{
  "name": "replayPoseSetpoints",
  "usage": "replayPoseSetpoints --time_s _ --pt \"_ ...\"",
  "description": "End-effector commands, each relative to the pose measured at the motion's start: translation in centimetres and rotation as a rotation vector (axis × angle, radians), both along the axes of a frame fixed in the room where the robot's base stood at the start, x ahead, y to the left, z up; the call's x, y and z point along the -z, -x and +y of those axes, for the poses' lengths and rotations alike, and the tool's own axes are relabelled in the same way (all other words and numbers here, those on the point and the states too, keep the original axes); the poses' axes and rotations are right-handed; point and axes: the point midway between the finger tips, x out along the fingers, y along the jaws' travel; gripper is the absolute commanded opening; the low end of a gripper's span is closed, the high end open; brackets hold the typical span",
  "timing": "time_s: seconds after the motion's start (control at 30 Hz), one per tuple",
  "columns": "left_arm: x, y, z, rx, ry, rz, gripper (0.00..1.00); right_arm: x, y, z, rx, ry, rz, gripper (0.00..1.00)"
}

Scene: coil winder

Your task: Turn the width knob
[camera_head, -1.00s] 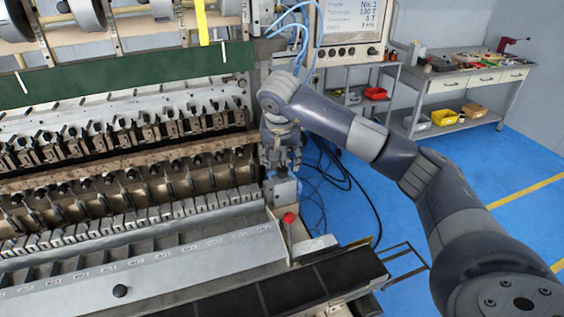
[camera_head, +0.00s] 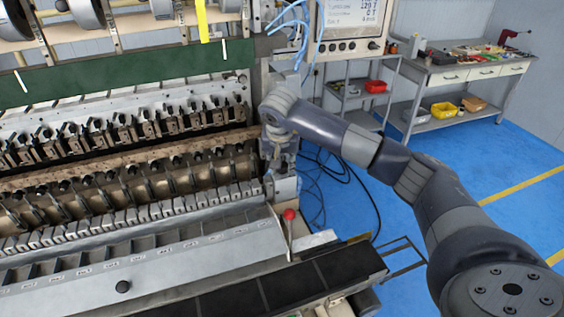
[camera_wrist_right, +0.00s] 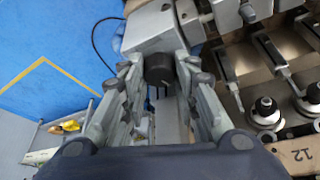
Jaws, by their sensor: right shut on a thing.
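The width knob (camera_wrist_right: 159,68) is a dark, round knob on a grey metal block (camera_wrist_right: 162,32) of the coil winder, seen in the right wrist view. My right gripper (camera_wrist_right: 160,75) has its two fingers on either side of the knob and is shut on it. In the head view, my right gripper (camera_head: 278,163) points down at the right end of the machine's rows, over a grey block (camera_head: 283,188). The knob is hidden behind the gripper there. My left gripper is not in view.
A red ball-topped lever (camera_head: 289,215) stands just in front of the grey block. Blue hoses and a display panel (camera_head: 353,22) are above. Dark cables lie on the blue floor to the right. A workbench (camera_head: 465,75) stands at the back right.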

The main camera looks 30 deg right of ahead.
Motion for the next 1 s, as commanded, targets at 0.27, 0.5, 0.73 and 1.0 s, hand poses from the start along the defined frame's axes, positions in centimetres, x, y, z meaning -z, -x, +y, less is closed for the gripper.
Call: replayPoseSetpoints --time_s 0.27,0.5,0.73,1.0 --pt "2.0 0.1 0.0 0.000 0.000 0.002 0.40 0.2 0.1 -0.3 -0.207 0.001 -0.003 0.04" --pt "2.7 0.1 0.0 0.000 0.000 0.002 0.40 0.0 0.1 -0.2 -0.368 -0.001 -0.001 0.04" --pt "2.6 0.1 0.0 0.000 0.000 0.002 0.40 -0.1 0.1 -0.2 -0.385 0.000 -0.001 0.04" --pt "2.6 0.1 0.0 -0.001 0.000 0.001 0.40 -0.1 0.1 -0.2 -0.384 -0.001 -0.001 0.47"
